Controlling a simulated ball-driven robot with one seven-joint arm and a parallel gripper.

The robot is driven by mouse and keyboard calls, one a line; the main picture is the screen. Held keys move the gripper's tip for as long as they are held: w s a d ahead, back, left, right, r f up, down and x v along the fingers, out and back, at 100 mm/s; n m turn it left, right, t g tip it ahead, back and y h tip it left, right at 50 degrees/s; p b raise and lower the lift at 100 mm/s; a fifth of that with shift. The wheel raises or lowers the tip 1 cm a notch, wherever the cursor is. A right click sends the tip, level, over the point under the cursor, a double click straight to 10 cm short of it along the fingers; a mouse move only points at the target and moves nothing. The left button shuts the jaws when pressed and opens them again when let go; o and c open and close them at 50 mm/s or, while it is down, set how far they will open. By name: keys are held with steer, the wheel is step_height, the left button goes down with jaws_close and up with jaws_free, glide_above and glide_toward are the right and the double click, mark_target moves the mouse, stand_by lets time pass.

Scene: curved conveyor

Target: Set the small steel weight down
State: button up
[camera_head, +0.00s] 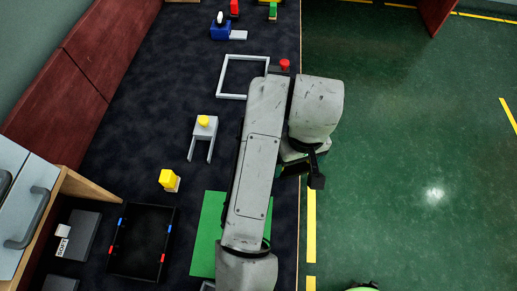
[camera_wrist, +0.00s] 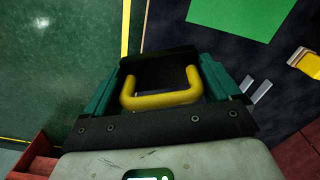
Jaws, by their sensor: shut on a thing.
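My gripper (camera_head: 303,176) is at the table's right edge in the head view, partly hidden by my own arm. In the wrist view my gripper (camera_wrist: 165,72) has its jaws shut on the small steel weight. The weight's steel surface cannot be made out in either view. A yellow loop (camera_wrist: 160,101) shows between the jaws, and I cannot tell whether it belongs to the weight. A green mat (camera_head: 206,235) lies on the dark table, partly under my arm. It also shows in the wrist view (camera_wrist: 240,14), apart from my gripper.
A white square frame (camera_head: 223,75) and a grey fork-shaped stand (camera_head: 201,137) with a yellow top lie on the table. A yellow block (camera_head: 168,179) and a black tray (camera_head: 140,268) are nearer. Green floor (camera_head: 410,130) lies right of the table edge.

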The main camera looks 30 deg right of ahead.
steer(key=w+f+b, duration=0.1)
steer(key=w+f, duration=0.1)
steer(key=w, duration=0.1)
steer(key=w+a+f+b, duration=0.1)
steer(key=w+f, duration=0.2)
steer(key=w+a+f+b, duration=0.1)
steer(key=w+f, duration=0.1)
steer(key=w, duration=0.2)
steer(key=shift+w+f+b, duration=0.1)
steer(key=shift+f+b, duration=0.2)
steer(key=shift+b, duration=0.1)
steer(key=shift+w+a+f, duration=0.1)
steer(key=shift+w+f, duration=0.45)
steer(key=shift+w, duration=0.05)
steer(key=shift+w+f, duration=0.1)
steer(key=shift+f, duration=1.55)
steer(key=shift+f, duration=0.15)
steer(key=o, duration=1.2)
steer(key=shift+o, duration=0.2)
step_height(320, 180, up, 12)
steer(key=p, duration=0.2)
steer(key=shift+p, duration=0.35)
